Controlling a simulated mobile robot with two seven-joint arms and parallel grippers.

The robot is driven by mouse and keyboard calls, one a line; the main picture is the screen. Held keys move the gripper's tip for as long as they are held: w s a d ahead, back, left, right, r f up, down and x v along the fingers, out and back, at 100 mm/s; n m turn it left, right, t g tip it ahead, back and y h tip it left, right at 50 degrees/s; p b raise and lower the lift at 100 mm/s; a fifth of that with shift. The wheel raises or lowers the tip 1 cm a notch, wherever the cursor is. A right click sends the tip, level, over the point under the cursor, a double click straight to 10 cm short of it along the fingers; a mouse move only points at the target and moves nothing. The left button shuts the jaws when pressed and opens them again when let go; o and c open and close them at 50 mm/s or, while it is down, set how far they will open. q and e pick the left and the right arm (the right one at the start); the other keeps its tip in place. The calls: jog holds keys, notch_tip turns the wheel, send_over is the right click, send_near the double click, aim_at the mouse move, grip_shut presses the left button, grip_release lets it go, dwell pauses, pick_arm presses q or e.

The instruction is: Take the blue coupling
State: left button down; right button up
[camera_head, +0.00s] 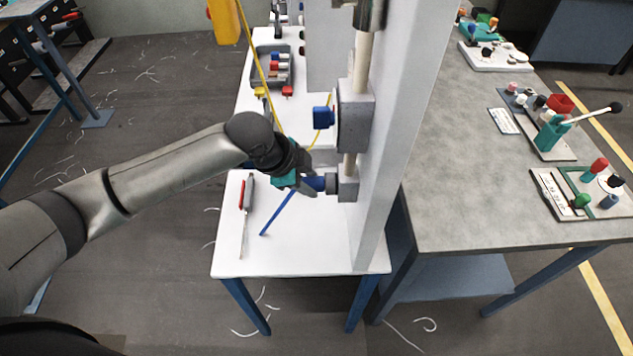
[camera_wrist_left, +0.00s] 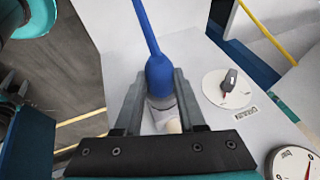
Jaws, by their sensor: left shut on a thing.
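The blue coupling (camera_head: 316,183) is at the grey fitting (camera_head: 333,183) on the small lower block of the white column. It appears to meet the fitting; whether it is locked there I cannot tell. My left gripper (camera_head: 306,182) is shut on it. In the left wrist view the blue coupling (camera_wrist_left: 158,72) sits between the two dark fingers of my left gripper (camera_wrist_left: 160,100), with a pale collar below it. A thin blue hose (camera_head: 278,213) runs from it down over the white table. My right gripper is not in view.
A red-and-grey tool (camera_head: 245,205) lies on the white table (camera_head: 305,255). Above the coupling is a grey box (camera_head: 356,120) with a blue knob (camera_head: 322,117). A yellow hose (camera_head: 256,65) hangs behind my gripper. In the wrist view a dial (camera_wrist_left: 228,88) sits close right.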

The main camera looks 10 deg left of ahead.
pick_arm(q)
jog(key=shift+a, duration=0.1)
dwell(0.6)
jog(key=shift+s+a+p, duration=0.2)
jog(key=shift+a+p, duration=0.25)
jog(key=shift+p, duration=0.05)
jog(key=shift+a, duration=0.1)
jog(key=a, duration=0.1)
jog(key=a+p, duration=0.1)
jog(key=shift+s+a+r, duration=0.1)
jog(key=shift+s+a, duration=0.25)
jog(key=shift+s, duration=0.05)
